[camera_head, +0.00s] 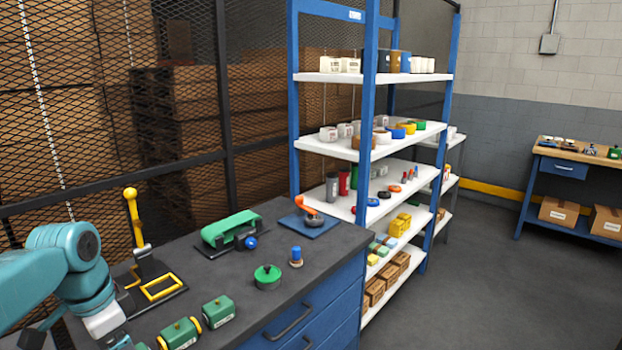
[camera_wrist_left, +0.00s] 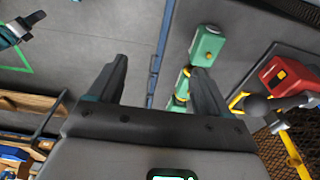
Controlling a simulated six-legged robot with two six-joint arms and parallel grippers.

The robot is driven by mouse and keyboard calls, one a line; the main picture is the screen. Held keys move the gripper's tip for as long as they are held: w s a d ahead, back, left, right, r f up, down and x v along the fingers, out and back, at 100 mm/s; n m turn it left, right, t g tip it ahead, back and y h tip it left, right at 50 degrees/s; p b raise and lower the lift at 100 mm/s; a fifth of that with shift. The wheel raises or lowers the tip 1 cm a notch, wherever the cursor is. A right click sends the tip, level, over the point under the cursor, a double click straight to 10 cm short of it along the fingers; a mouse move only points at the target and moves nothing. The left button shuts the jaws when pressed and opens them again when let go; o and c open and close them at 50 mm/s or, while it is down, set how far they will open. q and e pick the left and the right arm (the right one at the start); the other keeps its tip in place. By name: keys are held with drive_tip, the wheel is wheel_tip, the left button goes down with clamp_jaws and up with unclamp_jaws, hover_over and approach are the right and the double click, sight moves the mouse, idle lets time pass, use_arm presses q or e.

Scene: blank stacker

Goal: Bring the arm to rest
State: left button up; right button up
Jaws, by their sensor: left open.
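My left arm (camera_head: 60,262) comes in from the left in the head view, bent downward over the near left end of the dark bench. Its gripper (camera_head: 112,343) is mostly cut off by the bottom edge. In the wrist view the left gripper (camera_wrist_left: 158,82) shows two dark fingers spread wide, with nothing between them. Green blocks with yellow parts (camera_wrist_left: 206,46) lie on the bench beyond the right finger, which partly hides them. My right arm and its gripper are not in view.
The bench (camera_head: 322,240) carries green blocks (camera_head: 218,311), a yellow lever (camera_head: 135,218) with a yellow frame, a green device (camera_head: 228,227), a round green piece (camera_head: 267,277) and an orange clamp (camera_head: 308,207). A blue shelf rack (camera_head: 367,120) stands behind. Floor at right is clear.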

use_arm(q)
drive_tip(key=d+f+n+h, duration=0.1)
drive_tip(key=d+f, duration=0.3)
drive_tip(key=f, duration=0.4)
drive_tip(key=s+d+f+n, duration=0.1)
drive_tip(key=d+f, duration=0.2)
drive_tip(key=f, duration=0.5)
drive_tip(key=d+f+n+h, duration=0.1)
drive_tip(key=d+f, duration=0.3)
drive_tip(key=f, duration=0.4)
drive_tip(key=s+d+f+n, duration=0.3)
drive_tip(key=s+d+f, duration=0.1)
drive_tip(key=s+f, duration=0.3)
drive_tip(key=s+d+f+n+h, duration=0.1)
drive_tip(key=s+d+f+n, duration=0.3)
drive_tip(key=s+f, duration=0.4)
drive_tip(key=s+d, duration=0.1)
drive_tip(key=s, duration=0.3)
drive_tip(key=shift+s+g, duration=0.3)
drive_tip(key=shift+f, duration=0.15)
